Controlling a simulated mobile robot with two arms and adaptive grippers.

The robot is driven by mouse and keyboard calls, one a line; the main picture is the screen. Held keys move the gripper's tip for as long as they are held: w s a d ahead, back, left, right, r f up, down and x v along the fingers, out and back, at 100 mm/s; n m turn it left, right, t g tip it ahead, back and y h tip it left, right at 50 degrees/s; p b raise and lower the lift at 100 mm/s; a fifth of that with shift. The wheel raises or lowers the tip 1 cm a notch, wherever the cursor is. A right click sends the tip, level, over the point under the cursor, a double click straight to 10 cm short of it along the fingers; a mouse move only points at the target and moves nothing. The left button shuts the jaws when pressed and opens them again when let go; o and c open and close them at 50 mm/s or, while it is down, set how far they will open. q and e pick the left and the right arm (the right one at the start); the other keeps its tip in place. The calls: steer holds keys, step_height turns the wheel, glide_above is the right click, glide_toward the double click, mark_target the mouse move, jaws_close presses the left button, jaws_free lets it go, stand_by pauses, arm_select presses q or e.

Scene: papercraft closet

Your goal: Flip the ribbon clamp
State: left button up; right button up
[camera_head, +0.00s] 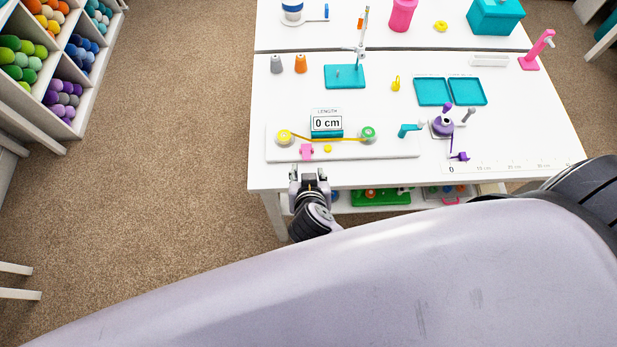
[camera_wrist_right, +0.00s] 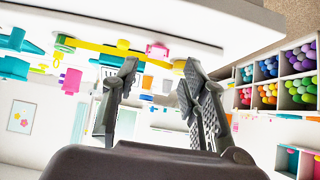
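A white board (camera_head: 400,152) holds a yellow spool (camera_head: 284,136) at left and a green spool (camera_head: 368,133) at right, with a yellow ribbon (camera_head: 325,139) stretched between them. A pink block (camera_head: 306,151), which looks like the ribbon clamp, sits at the board's front edge near the yellow spool. It also shows in the right wrist view (camera_wrist_right: 157,50), where the scene is upside down. A small yellow knob (camera_head: 327,149) is beside it. My right gripper (camera_head: 309,175) is open and empty, at the table's front edge, just short of the pink block. My left gripper is out of view.
A display reading 0 cm (camera_head: 327,123) stands behind the ribbon. A teal handle (camera_head: 409,130) and a purple reel (camera_head: 443,126) are to the right, above a ruler strip (camera_head: 515,165). A lower shelf under the table holds a green tray (camera_head: 380,197).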

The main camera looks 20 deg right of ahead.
steer(key=shift+v, duration=1.8)
steer(key=s+d+f+n+g+y+b, duration=0.1)
steer(key=s+f+n+g+b, duration=0.3)
steer(key=f, duration=1.1)
steer(key=s+d+f+n+g+y+b, duration=0.1)
steer(key=s+f, duration=0.5)
steer(key=f, duration=1)
steer(key=s+d+f+g+b, duration=0.1)
steer(key=s+d+f, duration=0.4)
steer(key=s+f, duration=0.2)
steer(key=s+d+f+g+b, duration=0.1)
steer(key=s+d+f+g, duration=0.1)
steer(key=s+d+f, duration=0.4)
steer(key=s+f, duration=0.2)
steer(key=s, duration=0.2)
steer(key=shift+s+f+n+y+b, duration=0.15)
steer(key=shift+f+n+y+b, duration=0.15)
steer(key=shift+b, duration=0.05)
